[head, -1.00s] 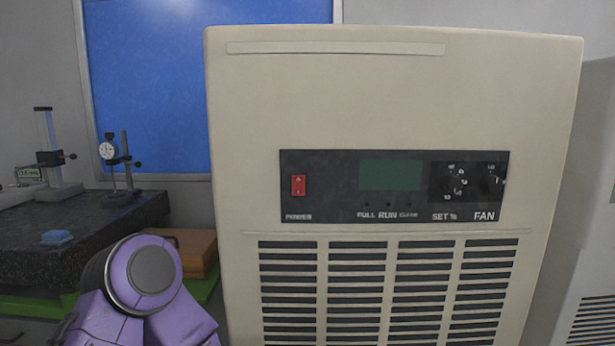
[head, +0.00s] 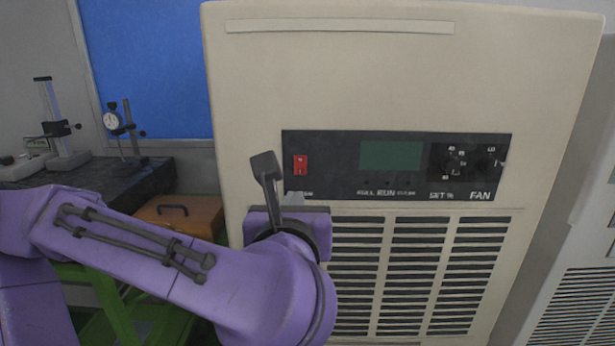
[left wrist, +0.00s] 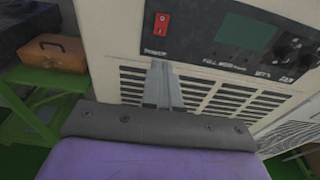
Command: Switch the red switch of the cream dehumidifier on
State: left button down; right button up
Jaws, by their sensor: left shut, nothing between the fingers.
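The cream dehumidifier (head: 400,80) stands upright in front of me, with a dark control panel (head: 342,145) across its front. The small red switch (head: 300,165) sits at the panel's left end, above the POWER label; it also shows in the left wrist view (left wrist: 162,29). My left gripper (head: 294,197) is shut and empty, just below the switch and over the POWER label in the head view. In the left wrist view its grey fingers (left wrist: 160,68) are together, below the switch and apart from it. My right gripper is not in view.
A dark display (head: 391,155) and two knobs marked SET % and FAN (head: 488,164) are right of the switch. At left are a dark granite plate (head: 120,180) with gauge stands and a brown case (head: 180,215) on a green frame. Another pale unit stands at right.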

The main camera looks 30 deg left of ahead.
pick_arm(q)
jog(key=shift+s+r, duration=0.1)
jog(key=shift+s, duration=0.05)
jog(key=p, duration=0.7)
send_near(301, 172)
jog(key=x, duration=0.7)
